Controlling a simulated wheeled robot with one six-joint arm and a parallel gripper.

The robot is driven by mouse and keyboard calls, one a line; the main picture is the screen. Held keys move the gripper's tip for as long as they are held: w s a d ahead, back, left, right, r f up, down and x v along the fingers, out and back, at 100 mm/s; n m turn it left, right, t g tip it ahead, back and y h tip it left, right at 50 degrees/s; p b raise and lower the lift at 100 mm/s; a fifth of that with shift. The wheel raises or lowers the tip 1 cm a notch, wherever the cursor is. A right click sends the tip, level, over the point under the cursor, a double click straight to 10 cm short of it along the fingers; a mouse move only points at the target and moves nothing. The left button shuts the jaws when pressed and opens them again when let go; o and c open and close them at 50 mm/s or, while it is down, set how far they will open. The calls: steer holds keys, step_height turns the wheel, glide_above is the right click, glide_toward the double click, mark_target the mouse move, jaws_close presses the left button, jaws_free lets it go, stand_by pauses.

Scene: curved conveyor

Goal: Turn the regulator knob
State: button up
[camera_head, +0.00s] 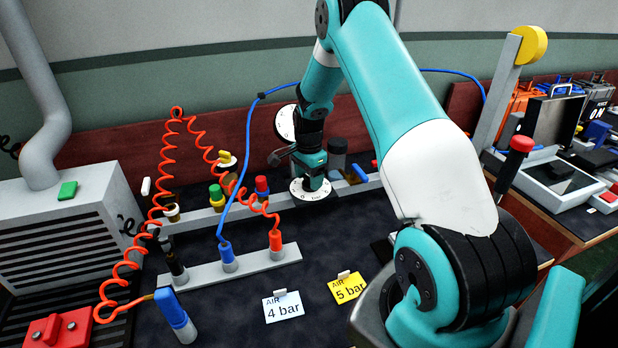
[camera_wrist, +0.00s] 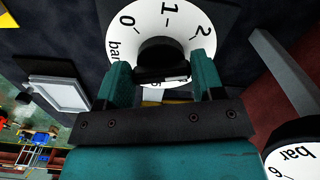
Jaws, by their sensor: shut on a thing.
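The regulator's round white dial (camera_wrist: 120,42), marked 0, 1, 2 and bar, fills the top of the wrist view. A black knob (camera_wrist: 160,50) with a light mark stands at its centre. My gripper (camera_wrist: 161,72) has its teal fingers on either side of the knob and is shut on it; the fingers hide parts of the dial. In the head view my gripper (camera_head: 310,180) points down over the same white dial (camera_head: 300,195); the knob is hidden there. Cards read "4 bar" (camera_head: 284,307) and "5 bar" (camera_head: 347,288).
A second white dial (camera_head: 285,122) stands behind my wrist. Red coiled hoses (camera_head: 165,165) and a blue hose (camera_head: 245,160) rise left of my gripper. A grey fitting rail (camera_head: 200,275) lies in front. Dark bench surface around the cards is clear.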

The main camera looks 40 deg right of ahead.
mark_target(308, 177)
steer(key=shift+w+d+r+m, duration=0.1)
steer(key=shift+w+m, duration=0.1)
steer(key=shift+m, duration=1.5)
steer(key=o, duration=0.9)
step_height(308, 177, up, 17)
steer(key=shift+r+b, duration=0.2)
steer(key=shift+b, duration=0.7)
